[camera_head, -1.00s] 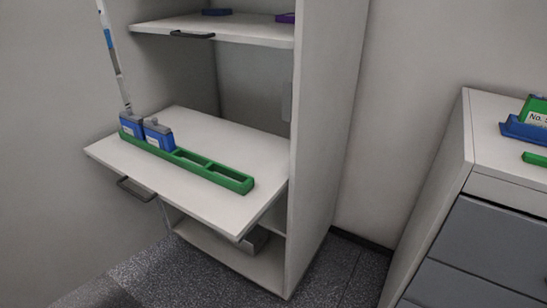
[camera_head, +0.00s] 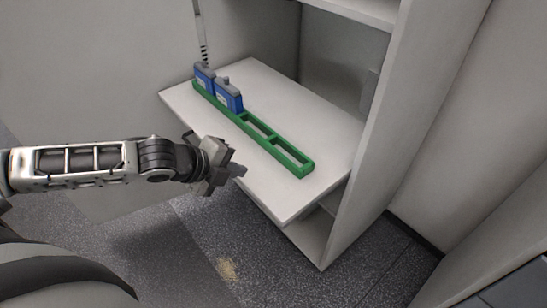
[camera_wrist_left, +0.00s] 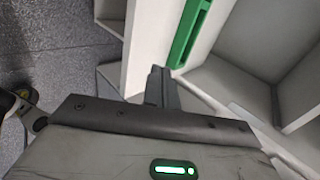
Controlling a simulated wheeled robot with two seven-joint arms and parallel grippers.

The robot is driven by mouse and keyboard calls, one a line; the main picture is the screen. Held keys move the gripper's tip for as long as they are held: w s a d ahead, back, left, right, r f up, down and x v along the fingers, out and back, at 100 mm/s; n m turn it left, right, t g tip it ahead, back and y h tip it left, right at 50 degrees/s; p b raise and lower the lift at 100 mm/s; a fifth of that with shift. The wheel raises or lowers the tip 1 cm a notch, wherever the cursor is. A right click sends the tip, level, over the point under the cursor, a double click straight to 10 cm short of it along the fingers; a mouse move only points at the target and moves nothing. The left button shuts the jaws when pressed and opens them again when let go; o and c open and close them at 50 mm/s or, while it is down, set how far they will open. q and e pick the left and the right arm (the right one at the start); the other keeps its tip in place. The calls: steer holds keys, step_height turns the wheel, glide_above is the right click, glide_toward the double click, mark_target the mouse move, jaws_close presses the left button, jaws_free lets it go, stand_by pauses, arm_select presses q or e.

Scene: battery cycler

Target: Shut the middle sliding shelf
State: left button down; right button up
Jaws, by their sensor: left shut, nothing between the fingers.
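The middle sliding shelf (camera_head: 310,110) is a white board pulled out of the cabinet. It carries a long green rack (camera_head: 285,155) with two blue battery-like blocks (camera_head: 228,95) in its far-left slots.
The white cabinet's right side wall (camera_head: 395,120) stands beside the shelf. An upper shelf (camera_head: 360,10) is above, at the top edge. Dark speckled floor (camera_head: 290,265) with a tan patch (camera_head: 228,268) lies open in front. Part of a grey-fronted cabinet (camera_head: 510,285) is at the lower right.

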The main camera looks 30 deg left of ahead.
arm_select(q)
glide_toward(282, 164)
step_height(282, 164, down, 4)
steer(key=shift+r+b, duration=0.1)
steer(key=shift+b, duration=0.2)
steer(key=w, duration=0.1)
steer(key=w+d, duration=0.1)
steer(key=w, duration=0.1)
steer(key=shift+d, duration=0.2)
steer(key=shift+w+d, duration=0.15)
steer(key=shift+w, duration=0.3)
steer(key=shift+w, duration=0.1)
